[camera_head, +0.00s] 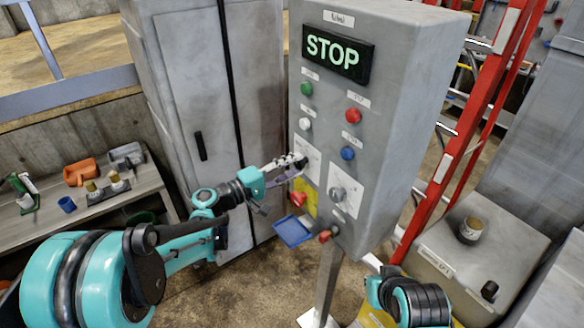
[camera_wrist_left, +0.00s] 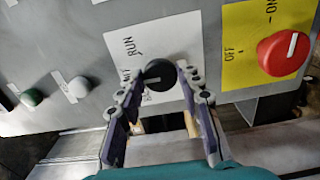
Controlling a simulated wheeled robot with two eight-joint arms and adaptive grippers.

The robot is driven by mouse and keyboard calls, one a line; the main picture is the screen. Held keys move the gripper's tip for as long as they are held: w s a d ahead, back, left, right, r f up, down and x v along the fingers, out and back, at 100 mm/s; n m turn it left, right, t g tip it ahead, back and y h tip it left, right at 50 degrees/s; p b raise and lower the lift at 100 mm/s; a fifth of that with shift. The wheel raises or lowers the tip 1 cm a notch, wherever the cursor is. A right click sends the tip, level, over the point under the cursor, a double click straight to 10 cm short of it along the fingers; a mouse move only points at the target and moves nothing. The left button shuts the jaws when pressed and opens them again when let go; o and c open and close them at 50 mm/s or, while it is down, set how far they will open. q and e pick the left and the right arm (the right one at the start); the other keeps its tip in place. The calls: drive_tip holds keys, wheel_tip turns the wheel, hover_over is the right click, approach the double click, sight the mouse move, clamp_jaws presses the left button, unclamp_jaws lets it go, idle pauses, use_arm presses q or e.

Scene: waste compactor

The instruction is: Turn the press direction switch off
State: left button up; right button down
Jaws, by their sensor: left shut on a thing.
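A black rotary knob (camera_wrist_left: 159,75) sits on a white plate marked RUN in the left wrist view; a second label is partly hidden. Its white mark points left there. My left gripper (camera_wrist_left: 161,80) is shut on this knob, a fingertip on each side. In the head view the left gripper (camera_head: 297,163) reaches the panel's left column and hides the knob. A grey knob (camera_head: 338,194) on another white plate is to its lower right. I cannot tell which is the press direction switch. My right gripper is out of view.
The grey control box (camera_head: 400,90) has a lit STOP display (camera_head: 338,48). A red switch (camera_wrist_left: 283,54) on a yellow OFF/ON plate is close to the gripper. A red ladder (camera_head: 440,170) stands to the right.

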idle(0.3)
use_arm(q)
drive_tip(key=o, duration=1.2)
drive_tip(key=shift+c, duration=0.2)
drive_tip(key=v, duration=1.2)
